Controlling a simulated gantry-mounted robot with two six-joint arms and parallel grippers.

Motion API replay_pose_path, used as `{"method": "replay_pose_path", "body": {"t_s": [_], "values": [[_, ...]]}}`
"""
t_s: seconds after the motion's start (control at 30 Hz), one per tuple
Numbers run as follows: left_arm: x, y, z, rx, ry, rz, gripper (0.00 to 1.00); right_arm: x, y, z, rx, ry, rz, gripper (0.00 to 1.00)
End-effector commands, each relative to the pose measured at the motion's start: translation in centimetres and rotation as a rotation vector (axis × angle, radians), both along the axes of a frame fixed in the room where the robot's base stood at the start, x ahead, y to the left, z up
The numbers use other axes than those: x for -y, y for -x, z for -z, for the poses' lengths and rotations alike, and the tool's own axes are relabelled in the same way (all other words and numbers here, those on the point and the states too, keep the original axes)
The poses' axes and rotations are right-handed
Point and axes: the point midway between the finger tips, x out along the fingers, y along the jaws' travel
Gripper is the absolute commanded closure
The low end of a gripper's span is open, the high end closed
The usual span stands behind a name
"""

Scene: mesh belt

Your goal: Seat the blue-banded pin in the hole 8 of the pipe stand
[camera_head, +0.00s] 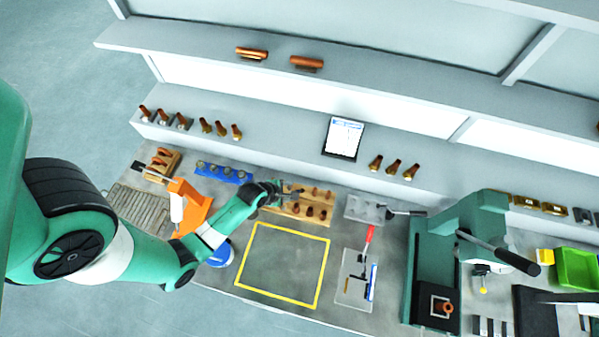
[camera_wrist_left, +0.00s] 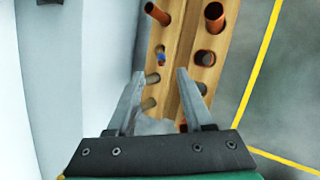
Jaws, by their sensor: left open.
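The wooden pipe stand (camera_head: 284,208) lies behind the yellow-outlined square in the head view. In the left wrist view the stand (camera_wrist_left: 183,40) shows two rows of holes, some holding copper-coloured pipes. A small pin with a blue band (camera_wrist_left: 160,57) sits in the left row, just beyond my fingertips. My left gripper (camera_wrist_left: 160,72) is open over the stand, one finger on each side of the left row, with nothing clearly held. In the head view the left gripper (camera_head: 288,190) covers the stand's left end. No hole number is readable. My right gripper is not in view.
A blue rack (camera_head: 222,173) stands left of the stand, and a grey block with holes (camera_head: 364,208) stands right. A green press (camera_head: 430,265) rises farther right. An orange holder (camera_head: 190,207) is near my arm. The yellow-outlined square (camera_head: 283,262) is clear.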

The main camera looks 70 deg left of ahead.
Motion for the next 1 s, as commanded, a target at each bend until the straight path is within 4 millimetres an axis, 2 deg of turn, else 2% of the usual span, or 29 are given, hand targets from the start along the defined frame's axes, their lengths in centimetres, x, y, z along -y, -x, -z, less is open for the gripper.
{"method": "replay_pose_path", "body": {"t_s": [0.17, 0.43, 0.7, 0.77, 1.0], "values": [[-0.1, -0.3, 0.5, -0.001, 0.000, 0.001, 0.48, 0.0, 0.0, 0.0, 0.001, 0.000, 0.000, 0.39], [-0.7, -2.3, 4.2, 0.000, 0.000, 0.001, 0.48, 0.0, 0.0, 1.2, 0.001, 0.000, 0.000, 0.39], [-0.8, -2.6, 4.5, 0.001, 0.000, 0.001, 0.48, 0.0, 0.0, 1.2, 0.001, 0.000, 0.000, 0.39], [-0.8, -2.6, 4.5, 0.001, -0.001, 0.001, 0.56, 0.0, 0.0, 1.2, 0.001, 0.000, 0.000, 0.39], [-0.8, -2.6, 4.5, 0.001, -0.001, 0.001, 0.99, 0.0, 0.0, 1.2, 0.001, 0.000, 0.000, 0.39]]}}
